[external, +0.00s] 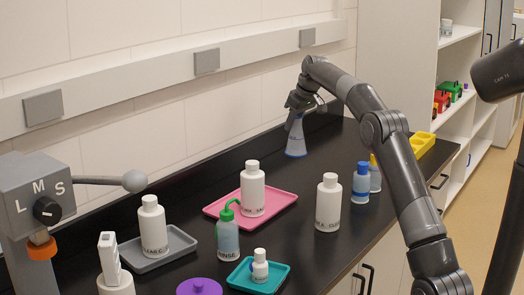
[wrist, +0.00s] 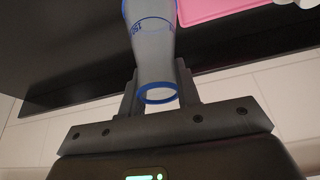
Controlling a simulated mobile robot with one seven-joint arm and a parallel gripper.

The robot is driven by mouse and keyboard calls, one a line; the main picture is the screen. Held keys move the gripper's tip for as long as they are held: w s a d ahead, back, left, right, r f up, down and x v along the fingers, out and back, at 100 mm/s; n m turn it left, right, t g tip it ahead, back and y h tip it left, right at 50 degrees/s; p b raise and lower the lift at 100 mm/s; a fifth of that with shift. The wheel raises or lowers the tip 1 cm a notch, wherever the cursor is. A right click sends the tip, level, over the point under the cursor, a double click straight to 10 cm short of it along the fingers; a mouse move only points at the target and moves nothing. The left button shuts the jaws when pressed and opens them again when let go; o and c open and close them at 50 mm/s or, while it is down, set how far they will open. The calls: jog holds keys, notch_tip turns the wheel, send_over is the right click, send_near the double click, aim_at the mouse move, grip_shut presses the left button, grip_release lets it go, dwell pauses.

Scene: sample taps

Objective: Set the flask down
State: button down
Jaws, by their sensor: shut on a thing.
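The flask (external: 296,142) is a pale, conical vessel with a blue base, at the far part of the black counter (external: 325,155). My gripper (external: 298,108) is above it, shut on its neck, and the flask looks upright. Its base is at or very close to the counter top; I cannot tell whether it touches. In the wrist view the flask (wrist: 152,45) lies between my two fingers (wrist: 158,90), with its blue-rimmed mouth towards the palm. Printed markings show on its wall.
A pink tray (external: 281,204) with a white bottle (external: 252,188) stands nearer the camera. A white bottle (external: 328,205), a blue bottle (external: 361,184) and a yellow holder (external: 422,144) stand to the right. The wall runs close behind the flask. Bare counter surrounds its base.

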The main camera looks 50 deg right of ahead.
jog(key=w+a+f+n+y, duration=0.15)
jog(key=w+a, duration=0.35)
jog(key=a, duration=0.7)
jog(key=w+a+f+n, duration=0.2)
jog(key=w+a, duration=0.3)
jog(key=a, duration=0.7)
jog(key=w+a+f+n+y, duration=0.15)
jog(key=w+a, duration=0.35)
jog(key=a, duration=0.7)
notch_tip(320, 180, down, 9)
jog(key=h, duration=0.1)
jog(key=shift+w, duration=0.1)
jog(key=c, duration=1.1)
grip_release()
jog(key=shift+f, duration=0.15)
